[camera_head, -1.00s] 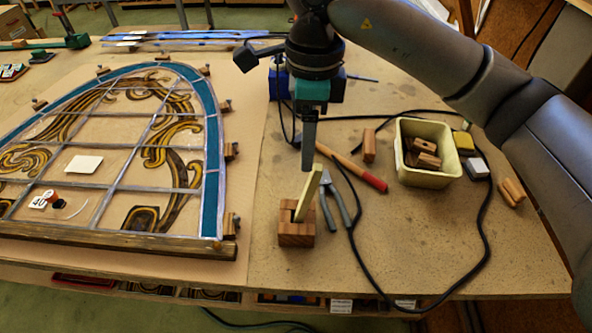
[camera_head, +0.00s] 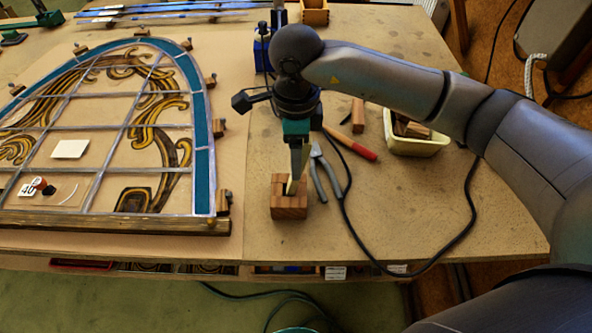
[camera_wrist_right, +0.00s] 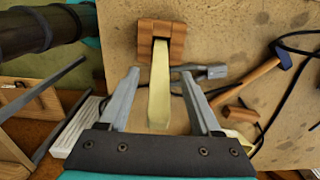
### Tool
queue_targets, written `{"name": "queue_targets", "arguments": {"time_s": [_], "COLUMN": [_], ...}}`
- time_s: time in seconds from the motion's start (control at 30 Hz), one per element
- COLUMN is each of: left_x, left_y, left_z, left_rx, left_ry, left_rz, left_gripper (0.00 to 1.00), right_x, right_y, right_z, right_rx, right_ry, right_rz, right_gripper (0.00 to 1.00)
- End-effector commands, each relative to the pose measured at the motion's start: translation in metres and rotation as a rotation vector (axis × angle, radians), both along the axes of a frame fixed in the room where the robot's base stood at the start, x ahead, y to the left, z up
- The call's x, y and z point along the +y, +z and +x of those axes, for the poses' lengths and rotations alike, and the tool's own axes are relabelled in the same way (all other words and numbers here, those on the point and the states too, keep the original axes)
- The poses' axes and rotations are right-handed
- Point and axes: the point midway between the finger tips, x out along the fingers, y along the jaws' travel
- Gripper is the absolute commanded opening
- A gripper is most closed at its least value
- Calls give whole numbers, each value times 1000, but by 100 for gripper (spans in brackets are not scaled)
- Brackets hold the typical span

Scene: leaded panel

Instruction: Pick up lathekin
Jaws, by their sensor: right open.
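The lathekin, a pale yellow flat stick (camera_head: 291,187), stands tilted in a slotted wooden block (camera_head: 289,208) on the table. In the right wrist view the lathekin (camera_wrist_right: 160,90) runs up toward the camera from the block (camera_wrist_right: 162,40). My right gripper (camera_head: 298,168) is right above the block, pointing down. Its open fingers (camera_wrist_right: 159,73) lie on either side of the lathekin, with a gap to each side in the wrist view. In the head view the fingers hide part of the stick. My left gripper is not in view.
Pliers (camera_head: 322,175) lie close right of the block, beside a red-handled hammer (camera_head: 352,145) and a black cable (camera_head: 350,212). A cream bin (camera_head: 418,147) stands farther right, partly behind my arm. The leaded panel (camera_head: 205,165) lies at the left. The table's right front is mostly clear.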

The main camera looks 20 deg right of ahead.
Motion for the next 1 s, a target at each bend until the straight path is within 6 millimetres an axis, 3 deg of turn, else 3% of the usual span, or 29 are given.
{"name": "queue_targets", "arguments": {"time_s": [0.2, 0.5, 1.0], "left_x": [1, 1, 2], "left_y": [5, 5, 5], "left_z": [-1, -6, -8], "left_rx": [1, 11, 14], "left_ry": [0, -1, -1], "left_rz": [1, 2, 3], "left_gripper": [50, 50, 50], "right_x": [1, 1, 1], "right_y": [-30, -35, -34], "right_z": [0, 0, 0], "right_rx": [2, 1, 0], "right_ry": [-1, 1, 0], "right_rz": [0, 0, 0], "right_gripper": [65, 64, 8]}}
